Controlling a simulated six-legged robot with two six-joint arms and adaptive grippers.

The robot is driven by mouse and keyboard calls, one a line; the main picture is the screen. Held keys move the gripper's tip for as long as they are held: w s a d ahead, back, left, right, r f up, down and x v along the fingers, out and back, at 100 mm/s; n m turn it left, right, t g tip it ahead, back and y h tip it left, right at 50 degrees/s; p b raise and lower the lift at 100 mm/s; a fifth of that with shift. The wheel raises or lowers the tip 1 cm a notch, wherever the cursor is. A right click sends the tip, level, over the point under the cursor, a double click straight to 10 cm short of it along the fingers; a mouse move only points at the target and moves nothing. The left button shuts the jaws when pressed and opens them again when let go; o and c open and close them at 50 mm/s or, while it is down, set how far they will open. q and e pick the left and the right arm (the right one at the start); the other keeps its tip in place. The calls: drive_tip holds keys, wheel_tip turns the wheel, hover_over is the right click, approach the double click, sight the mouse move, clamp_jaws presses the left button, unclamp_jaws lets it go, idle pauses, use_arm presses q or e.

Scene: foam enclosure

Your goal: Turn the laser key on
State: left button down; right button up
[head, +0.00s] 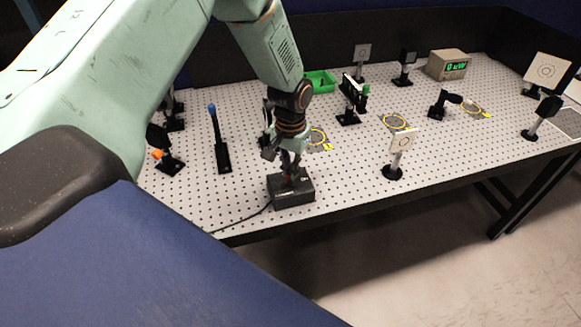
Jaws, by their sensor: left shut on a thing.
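The laser key box (292,196) is a small black block near the front edge of the perforated optical table (345,155). A cable runs from its left side over the table's edge. My left gripper (290,174) points down onto the top of the box, with its fingers shut on the key there. The key is mostly hidden between the fingers, with only a bit of dark red showing. Small white marks show on the box, too small to read. Which way the key is turned cannot be told. My right gripper is not in view.
A white target card on a post (403,142) stands right of the box. Behind are a green tray (320,80), yellow-ringed markers (396,122), several mounts and a meter with a green display (447,65).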

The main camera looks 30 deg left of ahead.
use_arm(q)
drive_tip(key=m, duration=0.4)
drive_tip(key=shift+m, duration=0.3)
drive_tip(key=shift+m+b, duration=0.35)
drive_tip(key=shift+m, duration=1.55)
drive_tip(key=c, duration=1.5)
unclamp_jaws()
drive_tip(key=shift+s, duration=0.1)
drive_tip(key=shift+o, duration=0.2)
drive_tip(key=shift+r, duration=0.2)
wheel_tip(320, 180, up, 12)
drive_tip(key=shift+f, duration=0.2)
